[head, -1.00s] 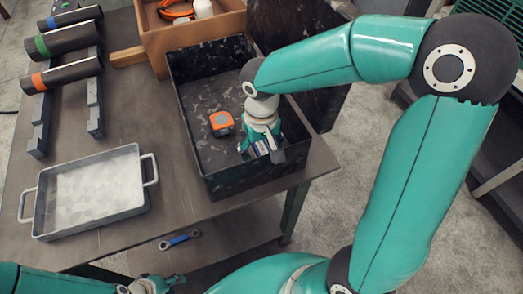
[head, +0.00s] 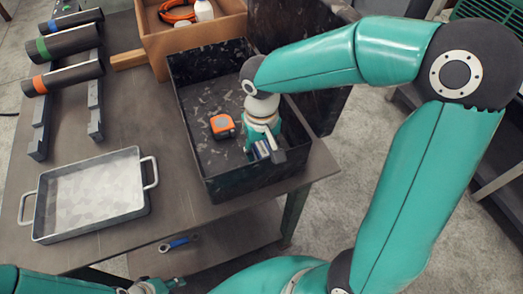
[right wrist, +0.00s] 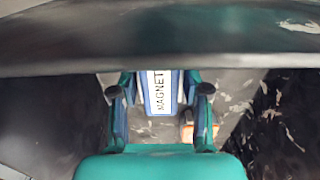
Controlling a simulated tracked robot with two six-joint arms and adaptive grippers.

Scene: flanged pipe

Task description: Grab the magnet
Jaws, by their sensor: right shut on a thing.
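The magnet (right wrist: 158,92) is a blue block with a white label reading MAGNET. It is between the two fingers of my right gripper (right wrist: 160,100) in the right wrist view, and the fingers are shut on it. In the head view, my right gripper (head: 264,149) points down inside the black bin (head: 190,140), near its front right corner. The blue magnet (head: 262,148) shows partly there; the gripper hides the rest. Part of my left gripper (head: 150,287) shows at the bottom edge of the head view, cut off by the frame.
An orange tape measure (head: 222,126) lies in the bin, left of my right gripper. The bin walls rise around it. A grey metal tray (head: 143,200) and a rack with several dark pipes (head: 62,75) are to the left.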

